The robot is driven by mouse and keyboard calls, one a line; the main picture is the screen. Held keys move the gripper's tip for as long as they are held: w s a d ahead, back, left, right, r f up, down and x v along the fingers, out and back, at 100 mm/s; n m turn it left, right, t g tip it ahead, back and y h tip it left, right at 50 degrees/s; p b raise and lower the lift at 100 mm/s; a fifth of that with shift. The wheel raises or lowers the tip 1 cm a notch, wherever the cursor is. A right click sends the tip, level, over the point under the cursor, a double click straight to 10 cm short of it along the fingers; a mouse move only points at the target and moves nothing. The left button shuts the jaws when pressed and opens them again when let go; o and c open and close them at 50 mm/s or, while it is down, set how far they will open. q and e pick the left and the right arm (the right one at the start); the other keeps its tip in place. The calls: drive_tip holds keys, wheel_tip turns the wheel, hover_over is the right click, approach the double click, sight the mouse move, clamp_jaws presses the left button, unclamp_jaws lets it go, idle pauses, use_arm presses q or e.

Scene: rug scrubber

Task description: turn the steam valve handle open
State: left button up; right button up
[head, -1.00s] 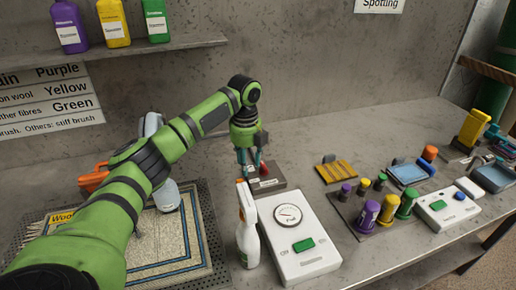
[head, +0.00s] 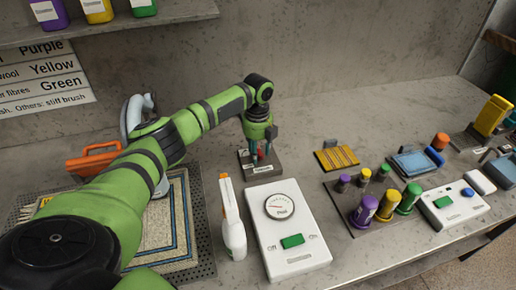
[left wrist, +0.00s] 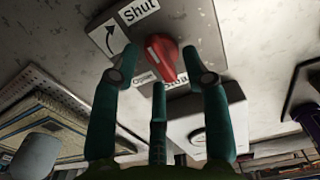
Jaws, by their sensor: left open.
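The red steam valve handle (left wrist: 161,58) sits on a grey block (left wrist: 205,38) with a "Shut" label, a curved arrow and further labels partly covered by the handle and fingers. In the head view the block (head: 262,168) stands at the back of the bench, and its handle is mostly hidden by my fingers. My left gripper (left wrist: 160,78) is open, pointing down over the handle. Its fingers are spread around the handle, two at its sides and one below it in the wrist view. I cannot tell whether they touch it. My right gripper is not in view.
A white gauge box (head: 290,255) with a green switch and a spray bottle (head: 232,225) stand in front of the block. A rug sample (head: 165,225) lies left, under my arm.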

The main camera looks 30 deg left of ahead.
use_arm(q)
drive_tip(key=c, duration=0.7)
clamp_jaws()
drive_tip(key=shift+d+r+n+p, duration=0.15)
drive_tip(key=shift+r+n+p, duration=0.05)
drive_tip(key=shift+n+p, duration=1.35)
drive_tip(key=n+p, duration=0.1)
drive_tip(key=n, duration=0.1)
drive_tip(key=n+p, duration=0.1)
drive_tip(key=n, duration=0.1)
drive_tip(key=shift+w+d+n, duration=0.1)
drive_tip(key=shift+w+n, duration=0.1)
drive_tip(key=shift+n, duration=0.15)
drive_tip(key=n+p, duration=0.2)
drive_tip(key=n, duration=0.3)
drive_tip(key=shift+w, duration=0.15)
drive_tip(key=shift+w+f+n+p, duration=0.15)
drive_tip(key=shift+n+p, duration=0.7)
drive_tip(key=shift+n, duration=1.65)
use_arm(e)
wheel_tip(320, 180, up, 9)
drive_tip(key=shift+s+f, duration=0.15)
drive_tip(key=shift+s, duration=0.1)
